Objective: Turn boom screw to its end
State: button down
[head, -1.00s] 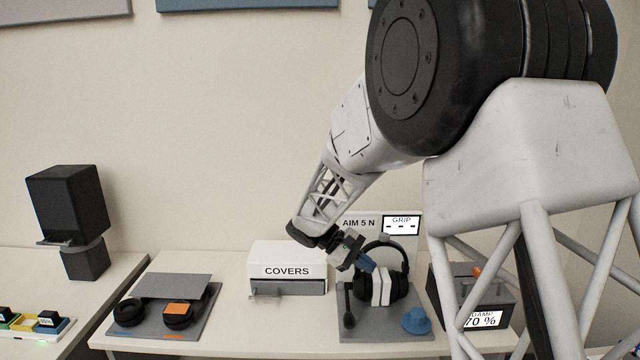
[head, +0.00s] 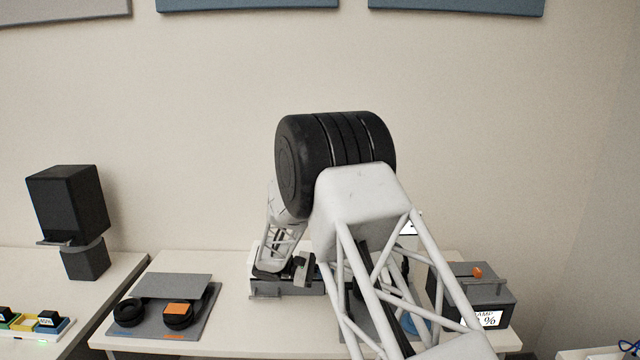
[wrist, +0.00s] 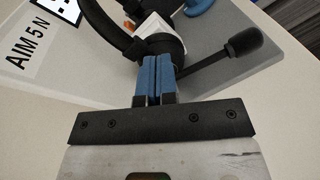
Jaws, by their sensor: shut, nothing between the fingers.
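In the wrist view my gripper (wrist: 156,62) has its blue fingers pressed together, with nothing seen between them. The black headset (wrist: 122,38) lies beyond the fingertips, which overlap its near ear cup in the picture; whether they touch it I cannot tell. The black boom (wrist: 210,60) runs from behind the fingers up to the right and ends in a thick tip. I cannot make out the boom screw; the fingers may hide it. In the head view my arm covers most of the headset and boom.
The grey station board (wrist: 235,88) carries an "AIM 5 N" sign (wrist: 30,50). A blue rounded piece (wrist: 200,5) lies beyond the headset. In the head view, the covers box (head: 283,289) is partly behind my arm, and a dark grey clamp box (head: 495,292) stands at right.

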jog(key=w+a+f+n+t+h, duration=0.1)
jog(key=w+a+f, duration=0.2)
jog(key=f, duration=0.3)
jog(key=shift+w+a+h, duration=0.15)
jog(key=shift+a+h, duration=0.25)
jog(key=shift+a, duration=0.4)
jog(key=shift+d, duration=0.1)
